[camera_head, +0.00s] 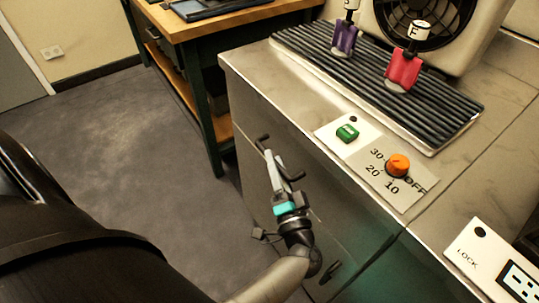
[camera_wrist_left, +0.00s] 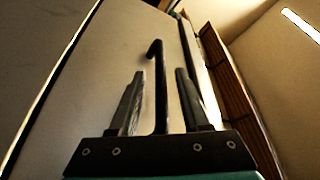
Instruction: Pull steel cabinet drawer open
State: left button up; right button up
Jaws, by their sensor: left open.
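The steel cabinet (camera_head: 250,115) stands at centre right in the head view, its front facing left. A dark bar handle (camera_head: 294,177) sits on its front below the top edge. In the left wrist view the handle (camera_wrist_left: 157,75) is a hooked dark bar in front of a pale panel (camera_wrist_left: 105,65). My left gripper (camera_head: 272,160) is at this handle, open. In the left wrist view its two fingers (camera_wrist_left: 158,102) stand on either side of the bar, with gaps showing. The lower part of the bar is hidden behind the gripper body. My right gripper is out of view.
On the cabinet top are a ribbed black mat (camera_head: 360,85), a fan heater (camera_head: 425,30), purple (camera_head: 344,40) and red (camera_head: 403,70) tagged items, a green button (camera_head: 347,132) and an orange knob (camera_head: 398,164). A wooden bench (camera_head: 205,25) stands behind. Floor at left is clear.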

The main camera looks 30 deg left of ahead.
pick_arm(q)
jog(key=shift+w+a, duration=0.1)
jog(key=shift+r, duration=0.1)
grip_shut()
dwell(0.3)
dwell(1.1)
